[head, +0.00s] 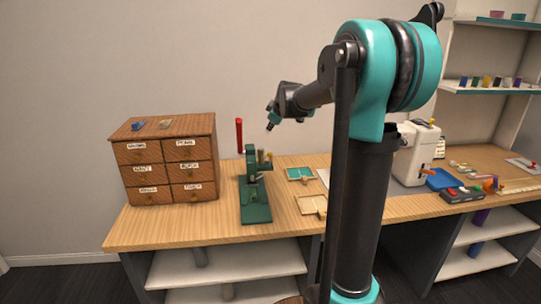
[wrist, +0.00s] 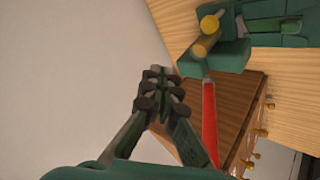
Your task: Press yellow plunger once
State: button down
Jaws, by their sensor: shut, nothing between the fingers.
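A green press (head: 255,190) with a red lever (head: 239,135) stands on the workbench. A yellow-topped plunger (head: 261,155) rises from its upper part; in the wrist view its round yellow end (wrist: 209,24) shows at the top, beside a brass-coloured cylinder. My gripper (head: 269,127) hangs in the air above and slightly right of the press, apart from it. In the wrist view the fingertips (wrist: 160,77) are together and empty, left of the press and the red lever (wrist: 209,120).
A wooden drawer cabinet (head: 165,160) stands left of the press. Small trays (head: 301,174) lie to its right. A white machine (head: 410,158) with a small yellow top piece stands farther right, near a blue tray (head: 442,180).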

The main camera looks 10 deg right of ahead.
aim_at(271, 155)
jog(key=shift+f, duration=4.35)
jog(key=shift+f, duration=0.1)
jog(key=shift+f, duration=0.3)
jog(key=shift+f, duration=0.8)
jog(key=shift+r, duration=1.25)
jog(key=shift+r, duration=0.1)
jog(key=shift+r, duration=2.4)
